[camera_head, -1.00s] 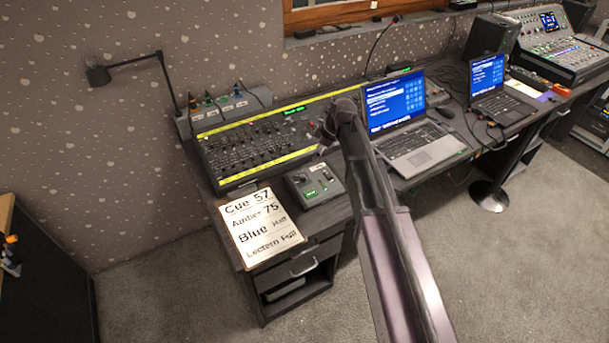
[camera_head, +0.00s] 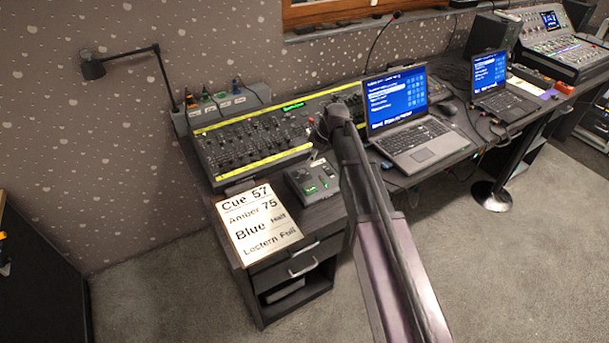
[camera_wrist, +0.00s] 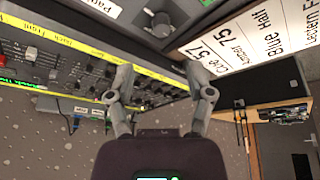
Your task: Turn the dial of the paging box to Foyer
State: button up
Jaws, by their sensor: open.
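The paging box (camera_head: 314,181) is a small dark grey box with green lights, on the desk beside the printed cue sheet. In the wrist view, the box (camera_wrist: 137,12) is at the top, cut off by the frame edge. Its round grey dial (camera_wrist: 161,23) shows there, beside a white label (camera_wrist: 103,6) starting "Pag". I cannot read the dial's position marks or make out Foyer. My gripper (camera_wrist: 158,78) is open and empty, with its fingers apart in front of the fader desk and short of the dial in the picture.
The fader desk (camera_head: 250,144) with yellow strips lies behind the box. The cue sheet (camera_head: 258,226) lies to its left. An open laptop (camera_head: 415,140) stands to the right. A lamp (camera_head: 93,68) is on the left. Carpet in front is clear.

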aim_at(303, 171)
jog(key=shift+b+x, duration=3.6)
jog(key=shift+x, duration=0.65)
grip_shut()
jog(key=shift+d, duration=0.2)
jog(key=shift+a, duration=0.1)
